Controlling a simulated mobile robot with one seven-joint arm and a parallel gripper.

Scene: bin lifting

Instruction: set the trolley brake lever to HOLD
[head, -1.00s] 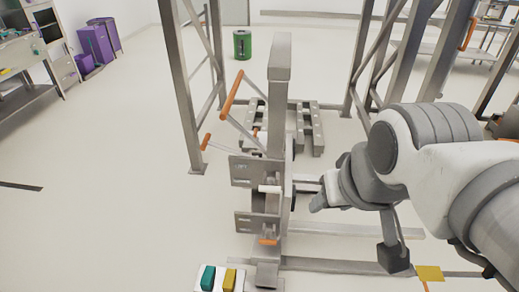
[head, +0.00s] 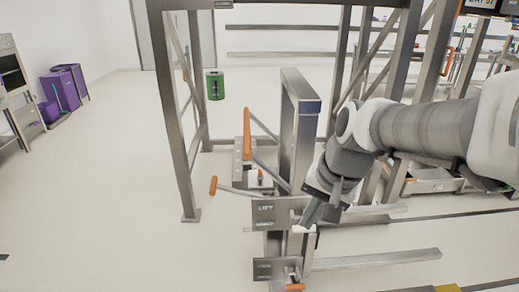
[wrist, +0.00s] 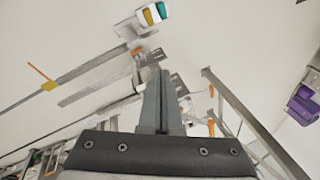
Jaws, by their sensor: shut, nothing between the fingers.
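A steel post stand (head: 299,125) rises in the middle of the head view. An upper plate marked LIFT (head: 265,210) and a lower plate (head: 262,268) with unreadable lettering are on it. A long orange handle (head: 247,135) stands upright left of the post, and an orange grip (head: 213,186) ends a rod lower left. A small orange piece (head: 295,287) shows at the lower plate. I cannot tell which is the brake lever. My gripper (head: 306,228) is shut and empty, at the right end of the LIFT plate; contact is unclear. It also shows in the wrist view (wrist: 154,75).
A steel frame (head: 180,120) stands around the post, with floor rails (head: 375,260) to the right. Teal and yellow blocks show in the wrist view (wrist: 152,14). The floor at left is clear.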

